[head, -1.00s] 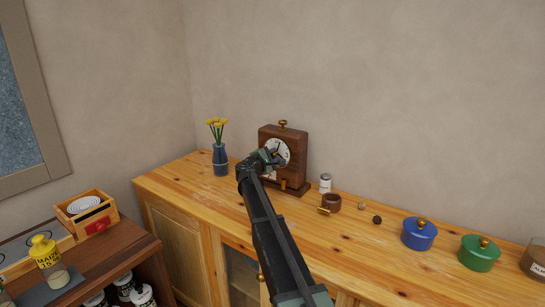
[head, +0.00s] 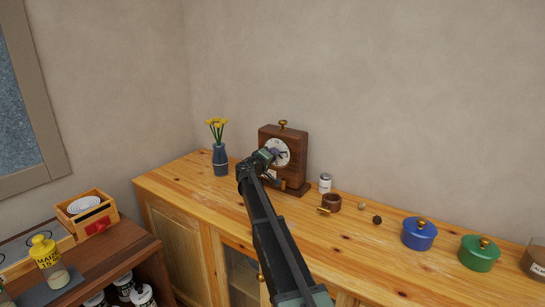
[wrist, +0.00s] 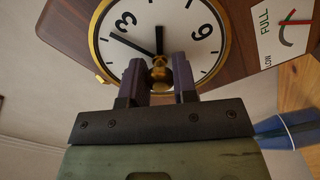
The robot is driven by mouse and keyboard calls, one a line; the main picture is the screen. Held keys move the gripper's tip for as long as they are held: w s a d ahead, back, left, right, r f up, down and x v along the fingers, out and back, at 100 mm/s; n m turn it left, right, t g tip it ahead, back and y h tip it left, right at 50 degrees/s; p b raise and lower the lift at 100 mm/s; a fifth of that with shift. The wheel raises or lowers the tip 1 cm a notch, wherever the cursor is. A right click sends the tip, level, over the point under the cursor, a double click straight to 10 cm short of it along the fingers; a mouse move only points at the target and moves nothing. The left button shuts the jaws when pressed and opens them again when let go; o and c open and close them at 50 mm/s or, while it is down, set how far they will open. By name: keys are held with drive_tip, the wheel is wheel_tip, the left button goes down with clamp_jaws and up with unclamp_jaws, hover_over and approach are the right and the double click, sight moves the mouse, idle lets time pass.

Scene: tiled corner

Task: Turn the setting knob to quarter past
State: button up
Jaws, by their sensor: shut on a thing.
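The brown wooden clock (head: 296,142) stands on the sideboard, with a white, brass-rimmed dial that also shows in the wrist view (wrist: 190,15). My gripper (head: 278,154) is at the middle of the dial. In the wrist view my gripper's two fingers (wrist: 159,76) are shut on the brass setting knob (wrist: 160,70) at the dial's centre. The long black hand (wrist: 130,46) points near the 3, slightly to the side away from the 6. The short hand (wrist: 159,40) points between the 3 and the 6. The lower dial is hidden in the wrist view.
A blue vase (head: 220,161) with yellow flowers stands left of the clock. Blue (head: 418,235) and green (head: 478,255) pots are farther right. A FULL/LOW gauge card (wrist: 278,42) is beside the dial.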

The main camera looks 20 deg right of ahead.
drive_tip(key=shift+m, duration=1.6)
drive_tip(key=o, duration=0.9)
drive_tip(key=shift+a, duration=0.1)
drive_tip(key=v, duration=1)
drive_tip(key=shift+s+a, duration=0.25)
